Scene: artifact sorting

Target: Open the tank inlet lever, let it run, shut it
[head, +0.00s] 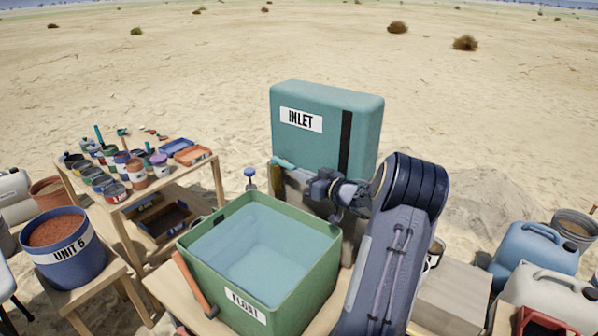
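The teal tank (360,105) stands upright behind the work table, with a white INLET label (301,120) and a dark vertical strip on its front. A small teal piece (283,163), possibly the lever handle, sticks out to the left below the tank. My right gripper (318,187) is just below the tank's front, to the right of that piece. Its fingers are small and dark here, and I cannot tell whether they are open or touch the lever. The green tub (205,275) below holds pale blue water; its front label seems to read FLOAT. My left gripper is out of view.
A wooden side table (205,155) at left carries several small pots and trays. A blue UNIT 5 bucket (75,268) with reddish contents stands at lower left. An orange-brown handled tool (194,283) leans by the tub. Jugs, including a blue one (540,250), stand at right.

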